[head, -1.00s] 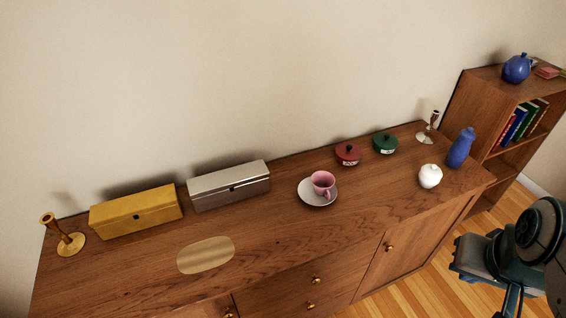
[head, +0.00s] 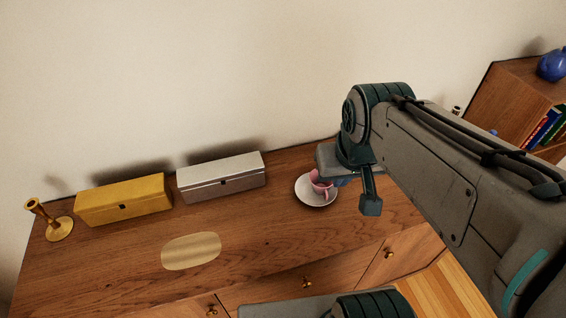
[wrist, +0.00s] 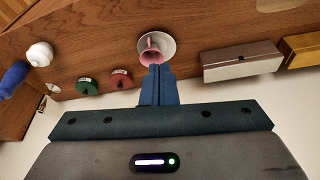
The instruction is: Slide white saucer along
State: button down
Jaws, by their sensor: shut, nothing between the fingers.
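The white saucer (head: 303,190) lies on the wooden cabinet top, right of the silver box, with a pink cup (head: 319,184) on it. The saucer also shows in the wrist view (wrist: 169,44), with the pink cup (wrist: 153,52) on it. My gripper (wrist: 158,70) is shut and empty; its blue fingers point at the cup in the wrist view. In the head view my arm covers the cup's right side, and I cannot tell whether the fingers touch it. A flat pale oval mat (head: 191,251) lies on the cabinet top, left of the saucer.
A silver box (head: 221,176) and a yellow box (head: 124,199) stand along the wall, with a brass candlestick (head: 50,220) at far left. Red (wrist: 121,79) and green (wrist: 88,86) lidded pots, a white pot (wrist: 40,54) and a blue vase (wrist: 14,78) show in the wrist view.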

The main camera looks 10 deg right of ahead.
jog(key=w+f+g+b, duration=0.1)
jog(key=w+f+b, duration=0.15)
jog(key=w, duration=0.65)
jog(key=n+g+b, duration=0.2)
jog(key=g+b, duration=0.1)
jog(key=b, duration=0.5)
send_over(296, 169)
notch_tip(296, 169, down, 18)
notch_tip(296, 169, down, 10)
jog(key=shift+w+r+p, duration=0.1)
jog(key=shift+p, duration=0.2)
jog(key=shift+s+d+p, duration=0.2)
jog(key=shift+s+d, duration=0.05)
jog(key=shift+s, duration=0.7)
jog(key=shift+s+d+p, duration=0.2)
jog(key=shift+s, duration=0.75)
